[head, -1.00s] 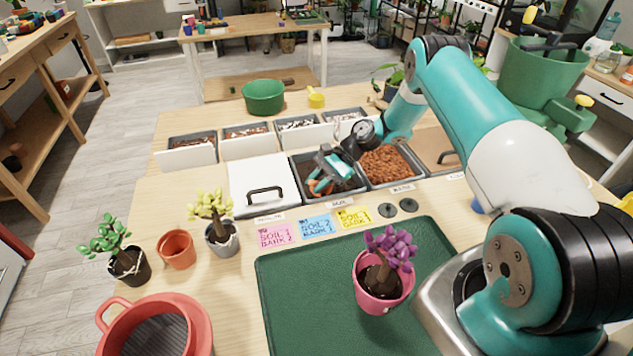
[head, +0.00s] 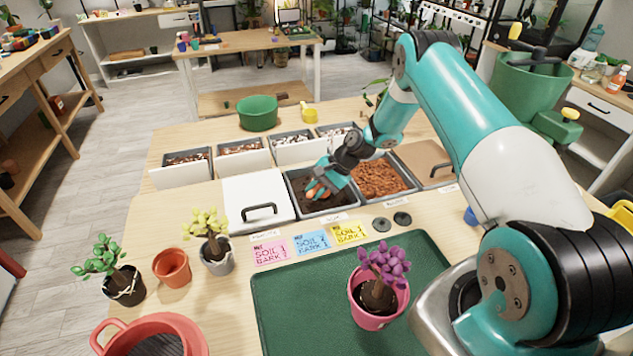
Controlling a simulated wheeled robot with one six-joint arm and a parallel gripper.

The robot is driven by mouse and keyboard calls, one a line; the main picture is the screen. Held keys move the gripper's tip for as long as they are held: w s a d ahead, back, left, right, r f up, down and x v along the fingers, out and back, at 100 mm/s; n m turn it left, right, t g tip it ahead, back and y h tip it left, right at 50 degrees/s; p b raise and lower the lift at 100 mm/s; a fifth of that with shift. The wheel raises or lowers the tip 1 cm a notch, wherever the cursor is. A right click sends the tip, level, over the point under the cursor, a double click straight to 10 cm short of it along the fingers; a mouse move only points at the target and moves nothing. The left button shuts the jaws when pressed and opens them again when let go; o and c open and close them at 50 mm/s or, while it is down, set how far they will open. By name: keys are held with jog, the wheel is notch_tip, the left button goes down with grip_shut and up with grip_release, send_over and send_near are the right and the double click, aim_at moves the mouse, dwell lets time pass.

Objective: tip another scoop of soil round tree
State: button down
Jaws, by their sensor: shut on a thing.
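My gripper (head: 324,182) is low at the bin of dark soil (head: 300,204), shut on a small orange-handled tool (head: 318,191), which looks like the scoop. The tool's lower end is hidden by the gripper and the soil, so I cannot tell how full it is. A tree with purple leaves (head: 384,263) stands upright in a pink pot (head: 373,321) on the green mat (head: 300,300). Dark soil shows round its trunk. My gripper is well behind this pot, apart from it.
A bin of orange-brown bark (head: 382,180) adjoins the soil bin on the right, a white lidded bin (head: 245,190) on the left. Yellow (head: 218,262) and green (head: 130,287) potted plants, an empty terracotta pot (head: 172,268) and a red sieve (head: 150,322) stand left. The mat's left part is clear.

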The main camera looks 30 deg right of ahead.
aim_at(310, 196)
jog(key=shift+s+a+r+p, duration=0.2)
jog(key=shift+r+p, duration=0.2)
jog(key=r+p, duration=0.1)
jog(key=s+a+t+h+p, duration=0.1)
jog(key=r+p, duration=0.1)
jog(key=p, duration=0.1)
jog(key=shift+s+a+r+n+t+h, duration=0.3)
jog(key=shift+a+r+n+t+h, duration=0.05)
jog(key=shift+a+n+t+h, duration=0.05)
jog(key=shift+s+a+r+n+t+h+p, duration=0.3)
jog(key=shift+s+a+r+t+h+p, duration=0.1)
jog(key=shift+s+a+r+h+p, duration=0.3)
jog(key=shift+w+d, duration=0.1)
jog(key=shift+d, duration=0.05)
